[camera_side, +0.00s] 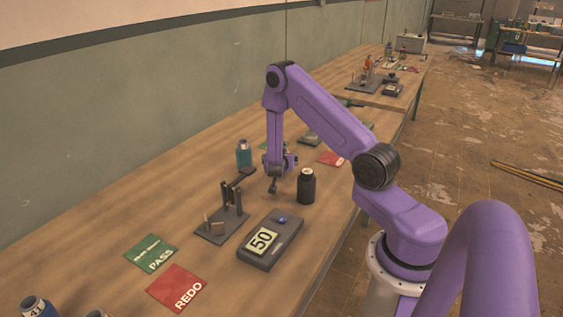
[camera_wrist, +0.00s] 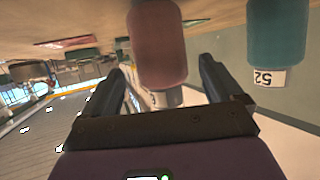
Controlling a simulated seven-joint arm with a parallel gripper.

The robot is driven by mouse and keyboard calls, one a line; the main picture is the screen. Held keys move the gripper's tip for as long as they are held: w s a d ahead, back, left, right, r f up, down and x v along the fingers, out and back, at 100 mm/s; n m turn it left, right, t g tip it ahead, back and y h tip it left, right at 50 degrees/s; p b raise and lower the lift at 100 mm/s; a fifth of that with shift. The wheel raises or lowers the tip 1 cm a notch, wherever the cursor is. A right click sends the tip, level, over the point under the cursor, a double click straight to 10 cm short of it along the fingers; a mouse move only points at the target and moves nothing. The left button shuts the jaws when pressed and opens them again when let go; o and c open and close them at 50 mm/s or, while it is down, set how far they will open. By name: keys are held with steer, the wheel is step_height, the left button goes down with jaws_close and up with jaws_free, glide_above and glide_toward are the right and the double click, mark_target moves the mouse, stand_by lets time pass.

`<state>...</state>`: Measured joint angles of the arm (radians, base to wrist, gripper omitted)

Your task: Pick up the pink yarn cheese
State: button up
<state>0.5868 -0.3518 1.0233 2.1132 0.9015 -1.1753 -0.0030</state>
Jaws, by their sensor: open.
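In the wrist view, the pink yarn cheese (camera_wrist: 158,42) is a rounded dull-pink cylinder with a narrower pale end. It appears between the two dark fingers of my gripper (camera_wrist: 160,78), with visible gaps on both sides. The fingers are spread apart and open. I cannot tell how deep the cheese sits between them. The picture is upside down, with the table surface at the top. In the side view, my gripper (camera_side: 281,165) is low over the table, and I cannot make out the pink cheese there.
A black bottle (camera_side: 306,187) stands to the right.

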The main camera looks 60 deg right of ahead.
steer(key=shift+x, duration=2.55)
steer(key=shift+w, duration=0.1)
steer(key=c, duration=1.1)
